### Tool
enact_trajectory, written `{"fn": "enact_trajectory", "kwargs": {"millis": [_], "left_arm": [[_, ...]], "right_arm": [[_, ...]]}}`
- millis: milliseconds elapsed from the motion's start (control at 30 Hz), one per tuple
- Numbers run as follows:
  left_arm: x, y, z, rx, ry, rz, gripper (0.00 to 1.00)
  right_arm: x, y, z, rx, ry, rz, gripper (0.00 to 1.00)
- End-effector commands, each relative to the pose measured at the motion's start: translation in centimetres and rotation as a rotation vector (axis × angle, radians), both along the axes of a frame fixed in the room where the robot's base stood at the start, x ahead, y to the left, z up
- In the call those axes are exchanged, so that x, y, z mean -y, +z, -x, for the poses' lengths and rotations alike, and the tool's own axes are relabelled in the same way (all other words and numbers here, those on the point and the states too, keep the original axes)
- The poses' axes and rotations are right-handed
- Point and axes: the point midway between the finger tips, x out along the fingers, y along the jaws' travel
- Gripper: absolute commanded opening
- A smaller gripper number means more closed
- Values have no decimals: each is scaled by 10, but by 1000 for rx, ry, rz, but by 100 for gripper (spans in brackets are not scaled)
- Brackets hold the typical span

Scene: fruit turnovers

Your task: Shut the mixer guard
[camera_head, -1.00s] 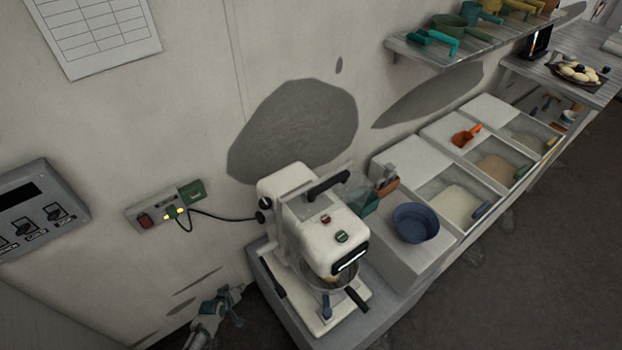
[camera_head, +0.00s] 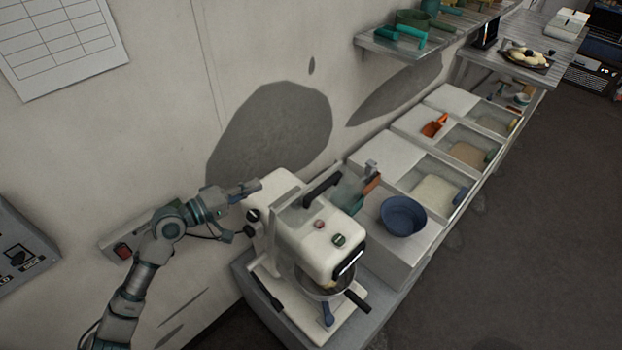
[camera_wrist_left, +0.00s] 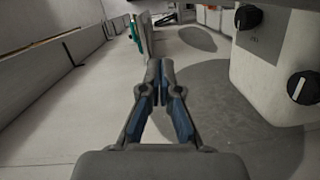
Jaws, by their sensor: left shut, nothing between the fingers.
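The white mixer (camera_head: 332,236) stands on a grey bench with a steel bowl (camera_head: 318,292) under its head. Grey edging and a black handle (camera_head: 321,188) show on the head's top. I cannot clearly make out the guard or how far it is open. My left gripper (camera_head: 252,187) is shut and empty, beside the rear left of the mixer near the wall. In the left wrist view its fingertips (camera_wrist_left: 160,68) meet, and the mixer's white side (camera_wrist_left: 268,68) with two black knobs is to the right. My right gripper is not in view.
A blue bowl (camera_head: 403,215) stands on a white block right of the mixer. Ingredient bins (camera_head: 437,192) line the bench beyond, under a shelf (camera_head: 385,45) of coloured vessels. A black cable runs behind my left gripper. The floor at right is clear.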

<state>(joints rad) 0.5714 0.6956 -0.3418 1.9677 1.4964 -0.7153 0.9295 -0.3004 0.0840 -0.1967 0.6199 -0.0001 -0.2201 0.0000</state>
Motion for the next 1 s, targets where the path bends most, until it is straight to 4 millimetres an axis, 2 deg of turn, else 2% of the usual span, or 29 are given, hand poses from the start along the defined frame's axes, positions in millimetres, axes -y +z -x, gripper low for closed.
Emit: {"fn": "enact_trajectory", "kwargs": {"millis": [33,100,200,367,700,800,1000], "left_arm": [[7,11,11,5,-31,4,0],[15,22,21,2,-62,13,0],[23,26,22,-3,-74,19,0],[41,26,8,-2,-73,22,0],[100,23,-30,-1,-71,23,0],[112,19,-14,-2,-73,20,0],[124,15,-2,1,-70,20,0]], "right_arm": [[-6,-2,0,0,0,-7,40],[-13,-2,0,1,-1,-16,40],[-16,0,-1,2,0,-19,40],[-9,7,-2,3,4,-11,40],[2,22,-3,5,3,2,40],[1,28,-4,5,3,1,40],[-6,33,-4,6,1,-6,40]]}}
